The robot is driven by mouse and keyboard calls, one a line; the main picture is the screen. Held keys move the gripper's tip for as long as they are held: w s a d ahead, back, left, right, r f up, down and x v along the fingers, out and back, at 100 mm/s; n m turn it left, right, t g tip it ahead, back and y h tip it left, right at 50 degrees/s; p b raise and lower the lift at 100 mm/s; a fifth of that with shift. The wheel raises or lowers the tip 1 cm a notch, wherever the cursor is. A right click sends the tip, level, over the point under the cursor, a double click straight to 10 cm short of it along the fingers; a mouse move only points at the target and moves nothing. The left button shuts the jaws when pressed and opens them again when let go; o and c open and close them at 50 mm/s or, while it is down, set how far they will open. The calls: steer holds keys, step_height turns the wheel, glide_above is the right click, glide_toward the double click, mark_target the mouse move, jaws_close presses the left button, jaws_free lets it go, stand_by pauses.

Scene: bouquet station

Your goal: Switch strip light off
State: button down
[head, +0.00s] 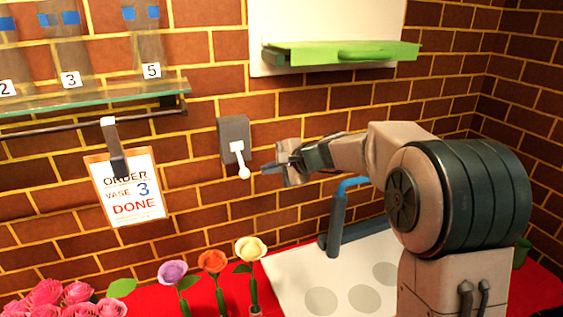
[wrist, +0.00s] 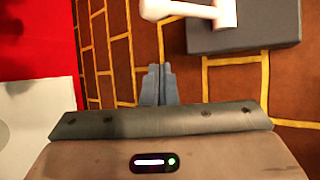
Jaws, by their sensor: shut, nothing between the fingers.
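A grey switch box (head: 235,137) is fixed to the brick wall, with a white lever (head: 241,160) that hangs downward and ends in a round knob. In the wrist view the switch box (wrist: 245,28) is at the upper right and the lever (wrist: 190,10) is cut by the top edge. My gripper (head: 266,169) is shut and empty, just right of the knob in the head view. In the wrist view its fingertips (wrist: 158,68) point toward the lever, with a visible gap between them. The strip light is not clearly identifiable; a green-fronted strip (head: 340,52) sits on a white panel above.
An order card (head: 128,190) hangs from a clip left of the switch. A glass shelf (head: 90,100) with numbered vases is at upper left. Purple, orange and cream flowers (head: 213,262) stand below, beside pink roses (head: 70,298). A blue-topped pipe (head: 338,222) rises below my arm.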

mark_target(241, 160)
steer(key=shift+s+a+r+p, duration=0.1)
steer(key=shift+s+a+p, duration=0.4)
steer(key=shift+a, duration=0.3)
steer(key=shift+s+a+r+p, duration=0.1)
steer(key=shift+s+a+p, duration=0.2)
steer(key=shift+s+a, duration=0.4)
steer(key=shift+r, duration=0.15)
steer(key=shift+r, duration=0.15)
